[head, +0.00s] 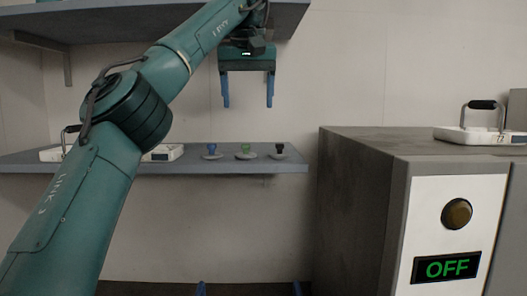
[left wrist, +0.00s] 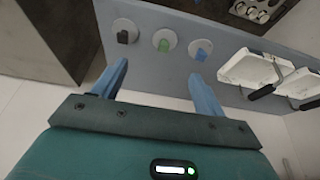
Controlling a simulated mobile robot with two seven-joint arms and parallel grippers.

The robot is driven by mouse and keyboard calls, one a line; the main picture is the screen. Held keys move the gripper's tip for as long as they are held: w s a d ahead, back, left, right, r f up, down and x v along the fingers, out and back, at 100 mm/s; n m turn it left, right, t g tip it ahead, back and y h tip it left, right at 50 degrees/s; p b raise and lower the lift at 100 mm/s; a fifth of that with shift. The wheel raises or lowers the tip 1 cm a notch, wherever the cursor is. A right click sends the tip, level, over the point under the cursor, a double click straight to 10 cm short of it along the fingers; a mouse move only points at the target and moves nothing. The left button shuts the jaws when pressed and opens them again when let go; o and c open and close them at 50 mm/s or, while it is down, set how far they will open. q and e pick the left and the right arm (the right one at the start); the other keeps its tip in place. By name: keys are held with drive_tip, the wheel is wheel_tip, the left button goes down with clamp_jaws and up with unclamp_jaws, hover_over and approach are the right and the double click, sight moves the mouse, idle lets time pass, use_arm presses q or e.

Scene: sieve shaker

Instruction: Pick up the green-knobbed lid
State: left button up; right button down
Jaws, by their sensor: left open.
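The green-knobbed lid (head: 245,151) lies on the blue-grey shelf (head: 230,167), a pale disc with a green knob. It is between a blue-knobbed lid (head: 212,152) and a dark-knobbed lid (head: 279,151). My left gripper (head: 248,105) is open and empty above the lids, fingers pointing down, touching nothing. In the left wrist view the green-knobbed lid (left wrist: 164,42) shows beyond the gap between the open fingertips (left wrist: 158,70). Two blue fingertips of my right gripper (head: 249,289) show apart at the bottom edge; the rest is out of frame.
White handled trays (left wrist: 250,68) stand on the shelf, partly behind my left arm in the head view. A grey cabinet (head: 360,190) with a round button and a green OFF display (head: 447,267) stands right, a handled tray (head: 478,135) on top. An upper shelf (head: 100,20) overhangs at left.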

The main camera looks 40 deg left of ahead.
sight(246, 145)
use_arm(q)
drive_tip(key=x, duration=0.7)
drive_tip(key=shift+s+a+f, duration=0.1)
drive_tip(key=shift+s+a, duration=0.15)
drive_tip(key=shift+a+x, duration=0.15)
drive_tip(key=shift+x, duration=1.25)
drive_tip(key=shift+a+x, duration=0.1)
drive_tip(key=shift+x, duration=1.25)
drive_tip(key=shift+w, duration=0.15)
drive_tip(key=c, duration=1)
